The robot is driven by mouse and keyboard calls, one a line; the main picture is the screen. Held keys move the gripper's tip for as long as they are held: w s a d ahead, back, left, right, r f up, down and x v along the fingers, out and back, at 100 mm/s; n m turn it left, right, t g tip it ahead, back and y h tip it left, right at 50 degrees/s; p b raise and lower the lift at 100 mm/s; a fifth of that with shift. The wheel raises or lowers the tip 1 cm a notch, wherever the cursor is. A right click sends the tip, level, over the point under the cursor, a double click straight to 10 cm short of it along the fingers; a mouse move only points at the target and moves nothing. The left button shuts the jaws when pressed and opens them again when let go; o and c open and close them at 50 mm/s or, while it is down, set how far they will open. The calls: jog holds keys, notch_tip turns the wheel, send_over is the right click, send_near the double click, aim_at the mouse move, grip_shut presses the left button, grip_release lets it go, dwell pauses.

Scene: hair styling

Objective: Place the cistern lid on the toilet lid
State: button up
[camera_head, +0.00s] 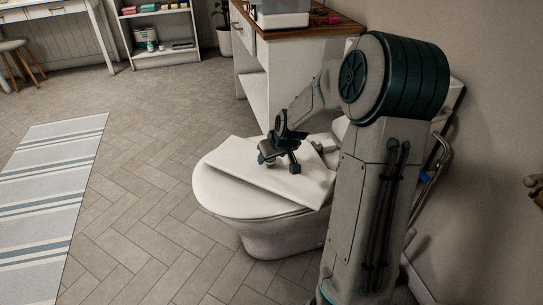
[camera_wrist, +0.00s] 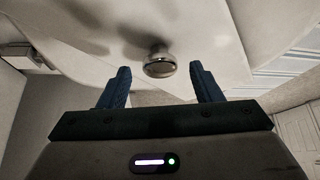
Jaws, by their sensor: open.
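The cistern lid (camera_head: 305,190), a flat white rectangular slab, lies on the closed white toilet lid (camera_head: 222,193), with part of the rounded toilet lid showing at the front left. My gripper (camera_head: 279,163) is open over the slab, pointing down, with its fingers close to the top surface. In the wrist view my gripper (camera_wrist: 161,82) has its two blue fingers apart, and a round metal knob (camera_wrist: 158,65) on the white cistern lid (camera_wrist: 215,50) shows between them, without visible contact. My arm hides the back of the toilet and most of the cistern.
A white cabinet with a wooden top (camera_head: 300,30) stands behind the toilet. A grab rail (camera_head: 437,160) is by the wall at right. A striped rug (camera_head: 50,195) lies at left. The tiled floor between rug and toilet is clear.

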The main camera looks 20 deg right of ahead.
jog(key=a+p+v, duration=0.1)
jog(key=p+v, duration=0.3)
jog(key=v, duration=0.5)
jog(key=s+a+r+g, duration=0.1)
jog(key=s+a+r, duration=0.1)
jog(key=s, duration=0.5)
jog(key=s+a+r+g, duration=0.1)
jog(key=s+a, duration=0.3)
jog(key=s, duration=0.4)
jog(key=s+a+r+m+g, duration=0.1)
jog(key=s+a+r+g, duration=0.1)
jog(key=s, duration=0.6)
jog(key=shift+s+a+r+g+h, duration=0.15)
jog(key=shift+a+r+g+h, duration=0.2)
jog(key=shift+a, duration=0.3)
notch_tip(320, 180, up, 34)
jog(key=t+p, duration=0.1)
jog(key=p, duration=3)
jog(key=shift+d+m, duration=0.2)
jog(key=shift+m, duration=0.1)
jog(key=shift+f+t, duration=0.15)
jog(key=shift+t, duration=0.1)
